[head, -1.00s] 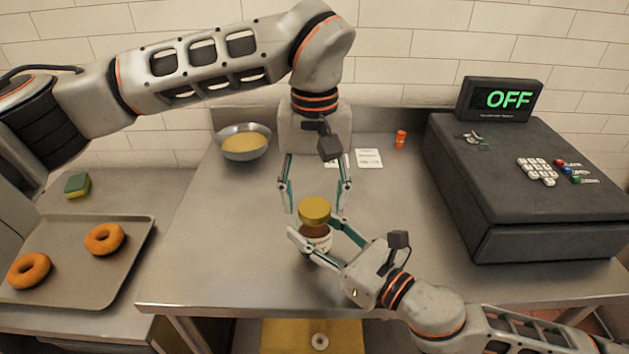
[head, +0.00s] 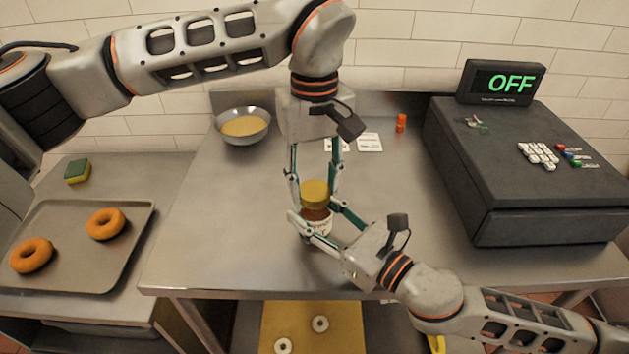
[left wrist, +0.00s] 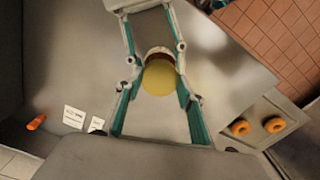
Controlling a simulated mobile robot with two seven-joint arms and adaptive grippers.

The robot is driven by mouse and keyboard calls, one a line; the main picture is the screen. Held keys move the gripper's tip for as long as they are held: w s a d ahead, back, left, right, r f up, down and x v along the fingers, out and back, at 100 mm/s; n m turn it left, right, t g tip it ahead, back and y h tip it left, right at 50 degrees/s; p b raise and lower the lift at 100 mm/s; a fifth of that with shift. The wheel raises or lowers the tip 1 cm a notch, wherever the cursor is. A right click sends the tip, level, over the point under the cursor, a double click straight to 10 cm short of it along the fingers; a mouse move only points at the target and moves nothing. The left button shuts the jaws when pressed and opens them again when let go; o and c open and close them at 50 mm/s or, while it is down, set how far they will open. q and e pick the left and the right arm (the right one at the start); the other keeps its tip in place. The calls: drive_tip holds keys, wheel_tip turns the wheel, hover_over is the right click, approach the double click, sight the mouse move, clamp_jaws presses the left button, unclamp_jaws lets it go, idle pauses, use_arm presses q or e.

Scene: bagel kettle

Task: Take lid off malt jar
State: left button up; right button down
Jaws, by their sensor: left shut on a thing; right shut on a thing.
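The malt jar (head: 317,217) stands on the steel table, brown inside with a pale label. Its yellow lid (head: 315,192) is on top; whether it is still seated on the rim cannot be told. My left gripper (head: 315,197) reaches down from above and is shut on the lid, one finger on each side. In the left wrist view the round lid (left wrist: 159,78) sits between the fingers. My right gripper (head: 318,226) comes from the lower right and is shut around the jar body below the lid. The fingers partly hide the jar.
A bowl of yellow contents (head: 244,126) and white cards (head: 369,142) are at the back, with a small orange bottle (head: 401,123). A dark machine reading OFF (head: 540,170) fills the right side. A tray (head: 125,260) with two bagels is at left. Table left of the jar is clear.

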use_arm(q)
drive_tip(key=n, duration=1.3)
drive_tip(key=shift+n, duration=0.4)
drive_tip(key=n, duration=2.4)
drive_tip(key=shift+n, duration=0.4)
drive_tip(key=n, duration=0.5)
drive_tip(key=shift+r, duration=0.1)
drive_tip(key=n, duration=0.6)
drive_tip(key=shift+n, duration=0.3)
